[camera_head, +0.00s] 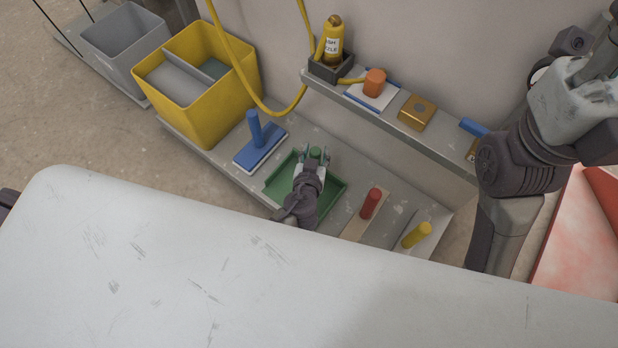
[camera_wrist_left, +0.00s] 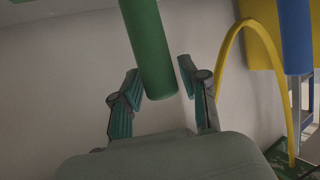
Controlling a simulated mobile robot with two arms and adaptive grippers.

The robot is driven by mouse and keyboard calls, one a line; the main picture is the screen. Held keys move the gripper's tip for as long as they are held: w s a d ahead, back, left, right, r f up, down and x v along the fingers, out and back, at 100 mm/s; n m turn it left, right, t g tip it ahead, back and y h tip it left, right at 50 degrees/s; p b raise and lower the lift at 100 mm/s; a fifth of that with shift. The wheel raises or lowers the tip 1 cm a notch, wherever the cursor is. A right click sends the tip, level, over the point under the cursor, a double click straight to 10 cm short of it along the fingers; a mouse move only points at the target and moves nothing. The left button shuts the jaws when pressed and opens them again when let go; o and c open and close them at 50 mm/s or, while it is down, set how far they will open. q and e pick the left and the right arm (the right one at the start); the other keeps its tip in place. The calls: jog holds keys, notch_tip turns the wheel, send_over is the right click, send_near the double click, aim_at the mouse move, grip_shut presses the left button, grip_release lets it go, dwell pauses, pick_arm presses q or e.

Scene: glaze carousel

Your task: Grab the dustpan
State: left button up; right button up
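The green dustpan (camera_head: 275,187) lies on the low grey shelf, its pan partly covered by my left gripper. Its green upright handle (camera_head: 316,153) shows just beyond the gripper. My left gripper (camera_head: 315,152) is over the dustpan with its fingers spread on either side of the handle. In the left wrist view, the green handle (camera_wrist_left: 150,45) comes down between the two open fingers (camera_wrist_left: 160,88), with a visible gap on each side. My right arm stands at the right of the head view; its gripper is not visible.
A blue-handled tool (camera_head: 260,147) stands left of the dustpan; red-handled (camera_head: 370,203) and yellow-handled (camera_head: 416,236) tools are to its right. A yellow bin (camera_head: 205,110) is at upper left. An upper shelf (camera_head: 400,125) holds small items. A pale scratched surface (camera_head: 200,270) fills the foreground.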

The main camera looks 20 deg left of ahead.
pick_arm(q)
grip_shut()
jog(key=shift+r, duration=0.1)
